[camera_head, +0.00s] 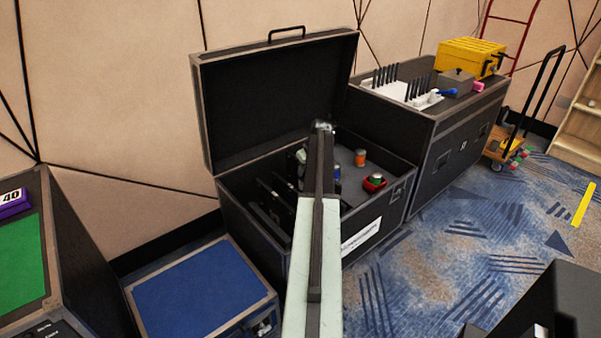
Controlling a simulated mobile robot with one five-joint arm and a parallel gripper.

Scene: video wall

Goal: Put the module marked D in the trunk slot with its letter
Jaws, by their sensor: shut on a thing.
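The open black trunk (228,217) stands at the middle with its lid up against the wall. Several dark upright dividers (268,200) form slots in its left part. My arm reaches over the trunk's front edge, and its far end is inside the open trunk. My gripper (301,158) shows only in small part beside the arm, over the slots. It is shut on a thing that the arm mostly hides. I cannot make out the letter D or any slot letter, nor whether the held thing touches a slot.
An orange can (360,157) and a red bowl (374,184) with a green thing sit in the trunk's right part. A blue-topped case (205,290) stands front left. A second case (440,150) with a yellow box (470,57) stands right.

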